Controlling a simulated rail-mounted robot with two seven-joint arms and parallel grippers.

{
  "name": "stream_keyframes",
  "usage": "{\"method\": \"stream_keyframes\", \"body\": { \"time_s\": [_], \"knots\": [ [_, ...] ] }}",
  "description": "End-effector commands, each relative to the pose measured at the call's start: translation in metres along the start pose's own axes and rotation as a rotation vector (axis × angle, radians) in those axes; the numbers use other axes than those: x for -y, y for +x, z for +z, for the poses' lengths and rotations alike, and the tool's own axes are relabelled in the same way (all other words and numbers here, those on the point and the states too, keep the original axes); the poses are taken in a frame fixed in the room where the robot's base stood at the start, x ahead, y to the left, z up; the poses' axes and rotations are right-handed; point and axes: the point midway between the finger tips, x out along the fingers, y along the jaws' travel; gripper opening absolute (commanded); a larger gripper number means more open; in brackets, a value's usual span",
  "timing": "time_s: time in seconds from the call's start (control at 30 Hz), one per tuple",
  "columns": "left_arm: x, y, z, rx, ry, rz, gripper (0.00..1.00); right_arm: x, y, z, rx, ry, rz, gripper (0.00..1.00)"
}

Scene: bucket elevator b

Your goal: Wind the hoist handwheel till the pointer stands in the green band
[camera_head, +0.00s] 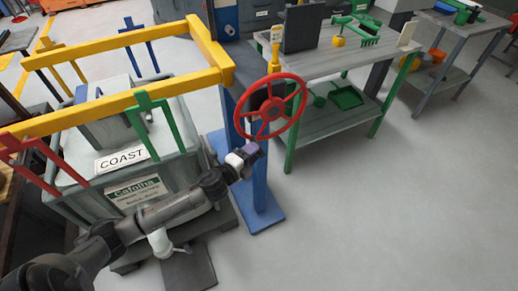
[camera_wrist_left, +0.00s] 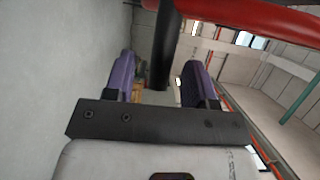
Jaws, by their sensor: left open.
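The red handwheel (camera_head: 293,109) stands on a blue post (camera_head: 258,190) in the middle of the head view. My left gripper (camera_head: 252,149) is at the wheel's lower left edge. In the left wrist view the open purple fingers of this gripper (camera_wrist_left: 158,62) stand either side of a black rod-like handle (camera_wrist_left: 164,45), with the red rim (camera_wrist_left: 255,18) above. Whether the handle is fully between the fingers or just beyond them I cannot tell. A small yellow piece with a pale label (camera_head: 276,40) is above the wheel. I cannot make out a pointer or green band. My right gripper is out of view.
A grey bin marked COAST (camera_head: 185,128) with yellow rails (camera_head: 120,105) stands left of the post. A grey workbench (camera_head: 330,66) with green tools is behind the wheel to the right. Another bench (camera_head: 465,32) stands at far right. The floor at lower right is clear.

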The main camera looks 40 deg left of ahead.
Motion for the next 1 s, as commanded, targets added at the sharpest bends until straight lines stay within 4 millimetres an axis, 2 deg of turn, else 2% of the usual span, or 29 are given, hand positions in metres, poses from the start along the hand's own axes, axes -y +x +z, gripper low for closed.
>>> {"method": "stream_keyframes", "body": {
  "time_s": [0.1,0.3,0.77,1.0],
  "knots": [
    [0.0,0.015,0.0,0.001,0.0,-0.001,0.51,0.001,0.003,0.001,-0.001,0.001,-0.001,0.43],
    [0.0,0.031,0.0,0.0,-0.001,-0.001,0.51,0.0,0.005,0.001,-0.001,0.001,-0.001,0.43],
    [0.0,0.036,0.0,0.001,-0.001,0.0,0.51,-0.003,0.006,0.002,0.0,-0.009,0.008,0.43],
    [0.0,0.036,0.0,0.001,-0.001,0.0,0.28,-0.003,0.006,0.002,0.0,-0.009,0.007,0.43]
  ]
}}
